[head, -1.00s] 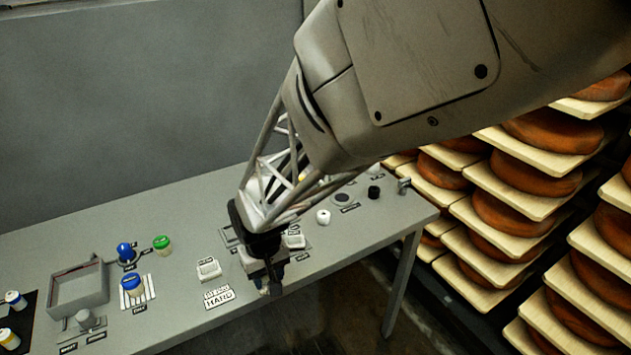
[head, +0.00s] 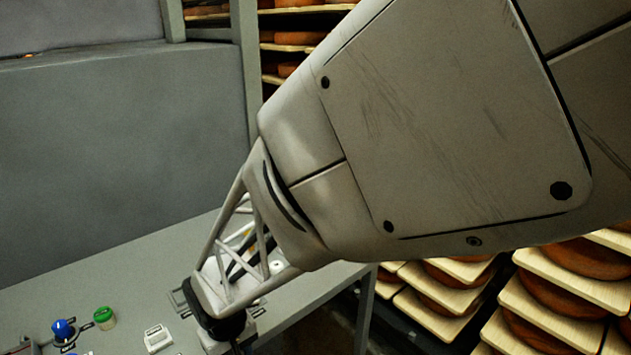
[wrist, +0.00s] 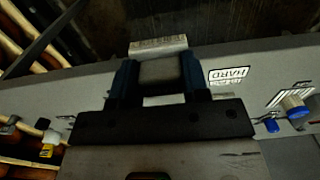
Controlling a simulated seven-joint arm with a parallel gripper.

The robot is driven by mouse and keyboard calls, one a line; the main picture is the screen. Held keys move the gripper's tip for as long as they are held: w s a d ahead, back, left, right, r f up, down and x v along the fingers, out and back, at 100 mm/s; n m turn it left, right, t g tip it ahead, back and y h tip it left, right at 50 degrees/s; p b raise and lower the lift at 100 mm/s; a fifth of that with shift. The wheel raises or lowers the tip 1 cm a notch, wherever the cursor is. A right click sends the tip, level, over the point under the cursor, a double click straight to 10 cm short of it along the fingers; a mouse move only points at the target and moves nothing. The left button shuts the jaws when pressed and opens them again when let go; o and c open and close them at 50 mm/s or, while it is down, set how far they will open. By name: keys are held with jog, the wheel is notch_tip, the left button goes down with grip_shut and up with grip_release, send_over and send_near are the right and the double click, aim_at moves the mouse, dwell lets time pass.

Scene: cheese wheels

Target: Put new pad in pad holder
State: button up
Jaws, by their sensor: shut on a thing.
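The block sits between the two dark blue fingers, above the front part of the table. A whitish ribbed edge (wrist: 158,45) shows just beyond the fingers; I cannot tell if it belongs to the block. In the head view my gripper (head: 237,346) is at the bottom edge, its fingertips cut off and the block hidden. A small white block-shaped item (head: 158,338) is on the table to its left. I cannot make out which item is the pad holder.
The grey table (head: 110,275) carries a blue-topped item (head: 63,330) and a green-lidded jar (head: 104,317) on the left. A HARD label (wrist: 229,75) lies beside the gripper, with a blue-and-white knob (wrist: 296,107) farther right. Racks of cheese wheels (head: 565,275) stand right of the table.

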dwell(0.3)
jog(key=w+a+r, duration=0.1)
jog(key=w+a, duration=0.8)
jog(key=shift+r, duration=0.15)
jog(key=shift+w+a, duration=0.1)
send_over(184, 285)
jog(key=s+d, duration=0.2)
jog(key=s, duration=0.1)
jog(key=shift+w+f, duration=0.2)
jog(key=shift+f, duration=0.55)
jog(key=shift+f, duration=1.7)
jog(key=shift+f, duration=0.2)
